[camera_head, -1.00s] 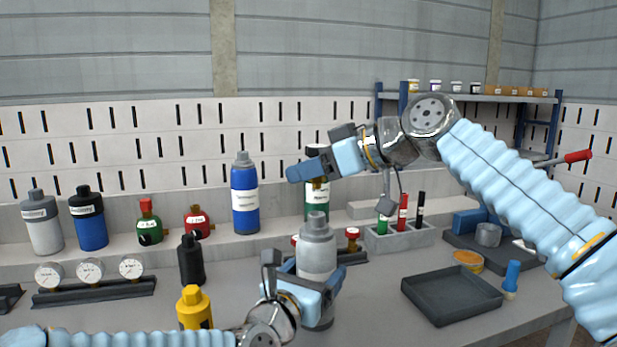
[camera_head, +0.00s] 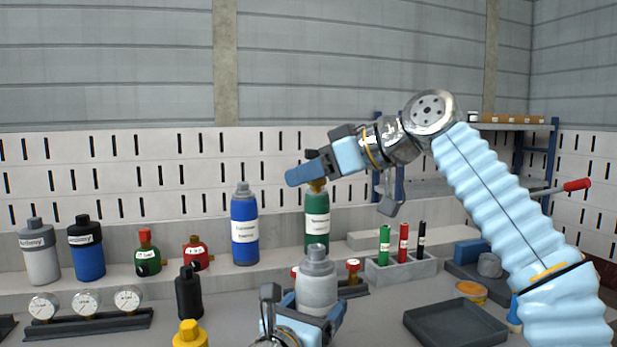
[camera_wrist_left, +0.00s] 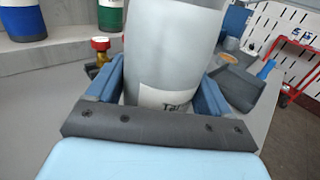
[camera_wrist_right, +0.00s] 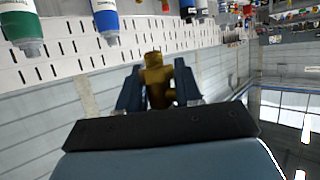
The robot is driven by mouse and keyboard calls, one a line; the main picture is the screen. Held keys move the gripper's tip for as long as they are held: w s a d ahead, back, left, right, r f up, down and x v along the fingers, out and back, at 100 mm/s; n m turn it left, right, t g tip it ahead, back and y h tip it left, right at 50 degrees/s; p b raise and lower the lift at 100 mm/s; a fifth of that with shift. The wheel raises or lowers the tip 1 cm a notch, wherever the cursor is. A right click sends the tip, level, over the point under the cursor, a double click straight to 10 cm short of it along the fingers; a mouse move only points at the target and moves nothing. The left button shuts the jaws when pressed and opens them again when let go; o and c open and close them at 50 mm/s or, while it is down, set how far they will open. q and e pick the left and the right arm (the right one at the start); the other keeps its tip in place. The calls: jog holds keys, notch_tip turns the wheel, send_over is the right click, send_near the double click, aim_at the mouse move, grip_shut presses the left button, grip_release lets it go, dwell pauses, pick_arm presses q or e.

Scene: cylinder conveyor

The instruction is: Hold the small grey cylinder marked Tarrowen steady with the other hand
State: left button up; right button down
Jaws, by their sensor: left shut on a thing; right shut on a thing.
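A small grey cylinder (camera_head: 317,290) stands upright in front at the middle. Its white label, partly hidden, begins "Ta" in the left wrist view (camera_wrist_left: 165,98). My left gripper (camera_head: 312,308) is shut around its body, one finger on each side. The cylinder's base is out of view below. My right gripper (camera_head: 308,166) is raised above and behind it, shut on a brass fitting (camera_wrist_right: 155,80) that shows between the fingers in the right wrist view. In the head view the fitting's exact outline is hard to separate from the green cylinder behind.
A green cylinder (camera_head: 317,222) and a blue one (camera_head: 244,235) stand on the back ledge. A black bottle (camera_head: 188,295) and a yellow one (camera_head: 190,337) are at the left. A dark tray (camera_head: 455,325) and a rack of tubes (camera_head: 400,270) are at the right.

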pick_arm(q)
jog(key=o, duration=1.1)
jog(key=shift+c, duration=0.2)
pick_arm(e)
notch_tip(320, 180, up, 3)
jog(key=p, duration=0.3)
jog(key=shift+r+p, duration=0.65)
jog(key=shift+r, duration=0.35)
pick_arm(q)
jog(key=s+a+r, duration=0.4)
jog(key=s+a, duration=0.1)
jog(key=s, duration=0.6)
jog(key=shift+r, duration=0.15)
